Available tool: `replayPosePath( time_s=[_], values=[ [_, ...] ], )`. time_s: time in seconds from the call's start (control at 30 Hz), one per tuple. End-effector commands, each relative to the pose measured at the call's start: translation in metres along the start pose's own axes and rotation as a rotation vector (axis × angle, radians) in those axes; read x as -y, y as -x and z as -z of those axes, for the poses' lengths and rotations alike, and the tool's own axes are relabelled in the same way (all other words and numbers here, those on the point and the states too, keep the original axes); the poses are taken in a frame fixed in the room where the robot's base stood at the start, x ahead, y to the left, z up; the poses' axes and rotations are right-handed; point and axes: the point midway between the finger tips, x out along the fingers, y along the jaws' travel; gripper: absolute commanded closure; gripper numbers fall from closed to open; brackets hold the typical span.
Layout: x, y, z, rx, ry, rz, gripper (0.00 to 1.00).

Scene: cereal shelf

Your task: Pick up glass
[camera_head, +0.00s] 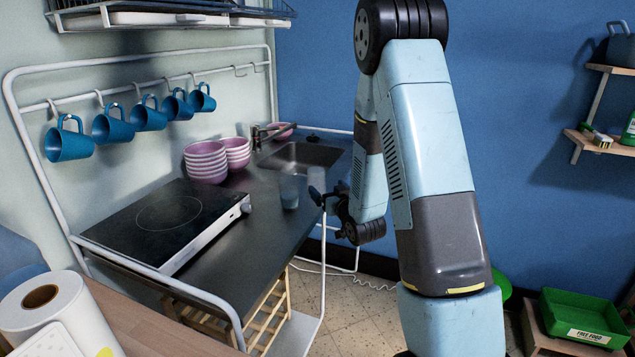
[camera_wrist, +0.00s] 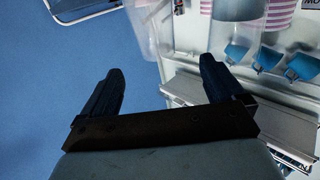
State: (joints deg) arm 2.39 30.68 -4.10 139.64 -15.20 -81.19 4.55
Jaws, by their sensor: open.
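The glass (camera_head: 289,192) is a clear, faintly bluish tumbler. It stands upright on the dark counter (camera_head: 262,215) near its front edge, to the right of the hob. My gripper (camera_head: 322,196) is just right of the glass in the head view, at about counter height, and appears apart from it. In the wrist view my gripper (camera_wrist: 160,78) has its two dark fingers spread wide, with nothing held between them. Pale see-through shapes show beyond the fingers there; I cannot tell for certain which is the glass.
A black hob (camera_head: 165,215) lies left of the glass. Pink striped bowls (camera_head: 206,162) are stacked behind it, near the sink (camera_head: 300,157). Blue mugs (camera_head: 150,115) hang from a white rail. A white frame post (camera_head: 323,255) rises at the counter's front corner, near my gripper.

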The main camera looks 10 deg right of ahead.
Motion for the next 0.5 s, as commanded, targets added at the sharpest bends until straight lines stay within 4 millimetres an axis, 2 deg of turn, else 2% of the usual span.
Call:
replayPosePath(
  time_s=[0.03, 0.2, 0.5],
  values=[
    [0.000, -0.010, 0.000, -0.001, 0.001, 0.001, 0.05],
    [0.000, -0.033, 0.000, 0.000, 0.000, 0.001, 0.05],
    [-0.002, -0.051, -0.003, 0.001, 0.000, -0.001, 0.05]
  ],
)
